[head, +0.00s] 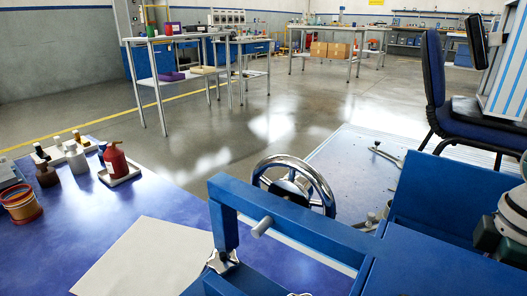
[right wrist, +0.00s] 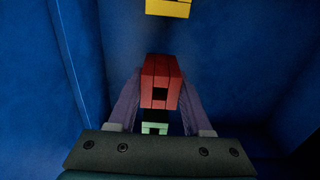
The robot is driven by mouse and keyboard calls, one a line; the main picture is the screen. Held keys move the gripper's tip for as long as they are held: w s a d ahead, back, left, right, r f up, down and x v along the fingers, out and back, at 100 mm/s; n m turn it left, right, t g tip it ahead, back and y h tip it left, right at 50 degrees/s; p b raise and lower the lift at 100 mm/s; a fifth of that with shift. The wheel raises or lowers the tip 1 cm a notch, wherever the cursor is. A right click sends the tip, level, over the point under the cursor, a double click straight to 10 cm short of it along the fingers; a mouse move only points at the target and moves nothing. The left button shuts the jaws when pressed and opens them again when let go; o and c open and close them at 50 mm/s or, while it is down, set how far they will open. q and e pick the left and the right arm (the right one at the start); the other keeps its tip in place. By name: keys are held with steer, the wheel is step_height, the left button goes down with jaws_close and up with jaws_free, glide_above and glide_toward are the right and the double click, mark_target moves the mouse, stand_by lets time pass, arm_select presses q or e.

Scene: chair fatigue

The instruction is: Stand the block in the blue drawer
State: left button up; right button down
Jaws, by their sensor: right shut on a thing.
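A red block (right wrist: 161,78) with a dark square hole in its near face sits between the two fingers of my right gripper (right wrist: 160,90) in the right wrist view. The gripper is shut on it. Blue walls (right wrist: 45,75) surround the gripper and block there, like the inside of the blue drawer. Whether the block touches the floor of it, I cannot tell. A yellow block (right wrist: 168,7) shows at the top edge, apart from the red one. A pale green piece (right wrist: 155,128) shows below the red block. My left gripper is not in view.
In the head view, a blue frame with a chrome handwheel (head: 295,185) stands in front, beside a blue panel (head: 440,205). A bench (head: 75,225) at the left holds bottles and a white sheet (head: 150,260). A blue chair (head: 435,85) stands at the right.

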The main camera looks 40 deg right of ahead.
step_height(320, 180, down, 2)
steer(key=shift+f+b, duration=0.25)
steer(key=shift+b, duration=0.1)
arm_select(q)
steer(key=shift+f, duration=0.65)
arm_select(e)
steer(key=shift+r, duration=0.1)
steer(key=shift+c, duration=1.6)
jaws_free()
arm_select(q)
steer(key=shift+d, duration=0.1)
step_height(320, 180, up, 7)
steer(key=p, duration=0.6)
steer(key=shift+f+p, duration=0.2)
steer(key=shift+p, duration=0.2)
arm_select(e)
step_height(320, 180, up, 12)
